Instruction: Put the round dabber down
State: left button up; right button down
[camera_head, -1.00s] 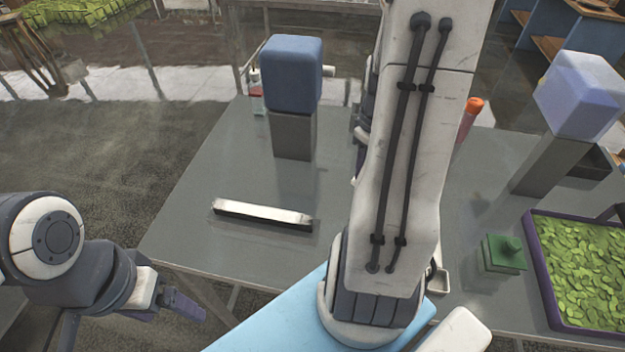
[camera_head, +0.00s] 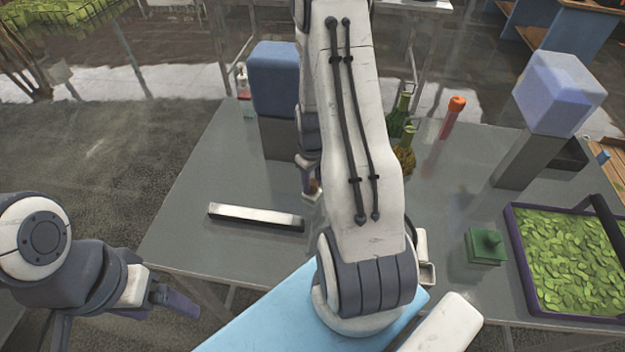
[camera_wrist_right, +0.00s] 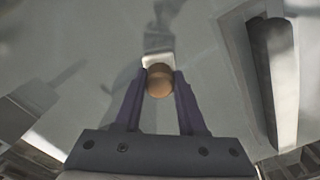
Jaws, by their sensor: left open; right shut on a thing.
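The round dabber (camera_wrist_right: 159,86) shows in the right wrist view as a round brown knob with a pale, white-edged part beyond it. My right gripper (camera_wrist_right: 160,80) is shut on the knob, one purple finger on each side. In the head view my right gripper (camera_head: 309,182) is partly hidden beside my arm, behind the white bar and close to the grey table (camera_head: 215,180). I cannot tell whether the dabber touches the tabletop. My left gripper (camera_head: 176,298) is open and empty, off the table's front left edge.
A white-topped bar (camera_head: 256,216) lies left of the dabber. A blue block (camera_head: 273,75) on a grey post stands behind.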

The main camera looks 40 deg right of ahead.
jog(key=shift+f, duration=0.1)
jog(key=shift+f, duration=0.15)
jog(key=shift+c, duration=2.4)
grip_release()
